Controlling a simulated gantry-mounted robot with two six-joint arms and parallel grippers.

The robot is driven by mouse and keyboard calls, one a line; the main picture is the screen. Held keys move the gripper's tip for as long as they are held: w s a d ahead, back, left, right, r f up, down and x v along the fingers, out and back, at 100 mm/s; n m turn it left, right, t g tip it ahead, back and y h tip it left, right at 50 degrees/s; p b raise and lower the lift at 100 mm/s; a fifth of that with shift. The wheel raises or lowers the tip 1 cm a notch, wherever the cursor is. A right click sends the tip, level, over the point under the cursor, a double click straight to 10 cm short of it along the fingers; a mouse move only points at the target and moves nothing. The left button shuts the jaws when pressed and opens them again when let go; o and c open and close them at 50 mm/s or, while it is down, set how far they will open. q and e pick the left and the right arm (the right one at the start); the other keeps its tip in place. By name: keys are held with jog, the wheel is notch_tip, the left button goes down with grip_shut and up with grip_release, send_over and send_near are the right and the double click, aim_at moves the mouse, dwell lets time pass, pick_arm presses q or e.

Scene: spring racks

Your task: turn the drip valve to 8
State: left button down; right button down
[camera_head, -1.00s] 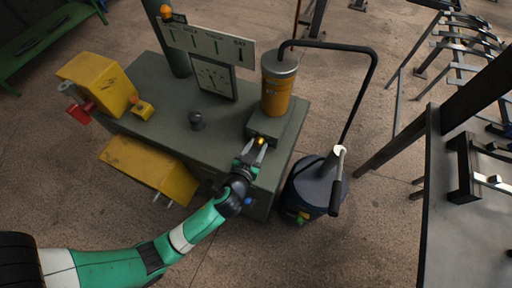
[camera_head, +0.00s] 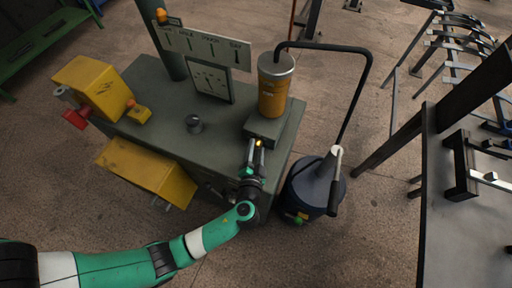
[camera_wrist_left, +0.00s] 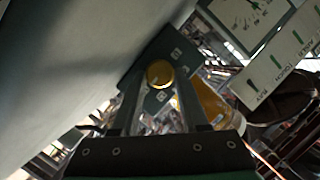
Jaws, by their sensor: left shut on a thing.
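The drip valve is a small yellow knob (camera_head: 259,143) on the front of a dark block below a yellow cylinder (camera_head: 272,92). In the left wrist view the knob (camera_wrist_left: 160,73) shows round, between the far ends of the two fingers. My left gripper (camera_head: 256,149) is shut on the knob, reaching it from the front of the bench. The fingers hide part of the knob in the head view. The block's face (camera_wrist_left: 150,104) carries small pale marks, too small to read. My right gripper is not in view.
Yellow boxes (camera_head: 150,172) sit at left. A dark canister (camera_head: 312,186) with a hose stands close right of my gripper.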

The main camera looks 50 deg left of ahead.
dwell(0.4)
pick_arm(q)
jog(key=c, duration=0.7)
grip_release()
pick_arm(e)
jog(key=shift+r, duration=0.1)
